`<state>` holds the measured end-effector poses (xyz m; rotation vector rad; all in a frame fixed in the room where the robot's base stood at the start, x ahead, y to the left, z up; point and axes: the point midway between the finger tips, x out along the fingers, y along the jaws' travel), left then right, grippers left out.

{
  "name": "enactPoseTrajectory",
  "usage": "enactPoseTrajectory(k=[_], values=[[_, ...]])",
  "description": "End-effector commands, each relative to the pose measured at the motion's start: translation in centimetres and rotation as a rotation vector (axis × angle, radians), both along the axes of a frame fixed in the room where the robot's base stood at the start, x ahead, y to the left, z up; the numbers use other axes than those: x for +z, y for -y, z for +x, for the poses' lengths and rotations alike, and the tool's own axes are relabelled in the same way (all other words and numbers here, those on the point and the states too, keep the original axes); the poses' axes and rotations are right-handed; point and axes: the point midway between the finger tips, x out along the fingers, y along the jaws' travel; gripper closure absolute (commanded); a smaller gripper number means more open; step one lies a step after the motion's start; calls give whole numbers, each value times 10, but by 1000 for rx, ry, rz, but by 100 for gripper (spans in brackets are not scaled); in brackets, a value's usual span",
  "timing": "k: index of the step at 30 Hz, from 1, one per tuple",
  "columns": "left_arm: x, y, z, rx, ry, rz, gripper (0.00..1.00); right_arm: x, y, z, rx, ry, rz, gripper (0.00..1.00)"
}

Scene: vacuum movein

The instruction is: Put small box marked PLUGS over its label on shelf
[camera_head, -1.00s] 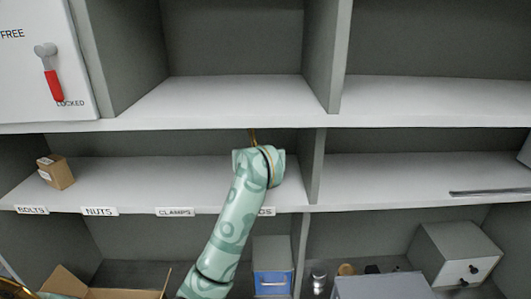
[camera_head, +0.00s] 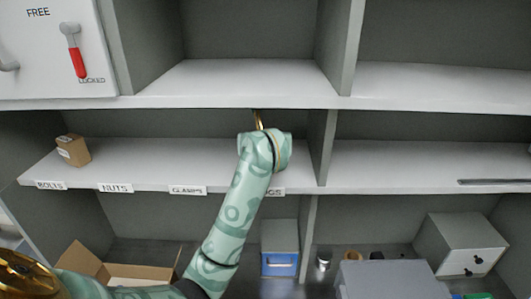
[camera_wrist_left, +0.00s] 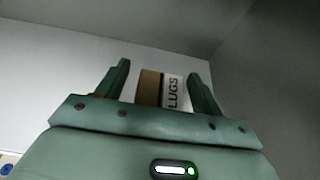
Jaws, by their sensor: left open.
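The small brown box (camera_wrist_left: 150,88) shows in the left wrist view between my left fingers, with a white label reading "LUGS"; its first letter is not visible. It rests on the white shelf. My left gripper (camera_wrist_left: 159,70) is open, with one finger on each side of the box. In the head view my left arm reaches into the middle shelf, and its wrist hides the box. The shelf label ending in "GS" (camera_head: 277,191) is on the shelf's front edge, just right of my forearm and partly covered by it. My right gripper is not in view.
Another small brown box (camera_head: 72,150) stands on the left of the same shelf, above the BOLTS label (camera_head: 50,185). NUTS (camera_head: 116,188) and CLAMPS (camera_head: 187,190) labels have clear shelf above them. A divider (camera_head: 321,148) stands right of my wrist. An open carton (camera_head: 140,272) is below.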

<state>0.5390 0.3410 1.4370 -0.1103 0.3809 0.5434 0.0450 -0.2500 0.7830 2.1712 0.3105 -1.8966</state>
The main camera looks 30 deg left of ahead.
Motion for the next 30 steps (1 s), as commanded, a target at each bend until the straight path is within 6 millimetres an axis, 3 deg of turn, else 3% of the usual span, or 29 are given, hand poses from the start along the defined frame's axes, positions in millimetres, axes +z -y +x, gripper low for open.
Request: enactPoseTrajectory(k=[4, 9, 15, 21, 30], values=[[-2, 18, -27, -3, 1, -3, 33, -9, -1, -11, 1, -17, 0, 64], [-2, 41, -64, -4, 1, -4, 33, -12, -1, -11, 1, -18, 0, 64], [-1, 60, -95, -3, 0, -1, 33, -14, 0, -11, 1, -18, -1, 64], [-1, 66, -106, -1, -2, -1, 33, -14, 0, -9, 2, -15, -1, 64], [0, 66, -106, -1, -1, 0, 33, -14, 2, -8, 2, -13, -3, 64]])
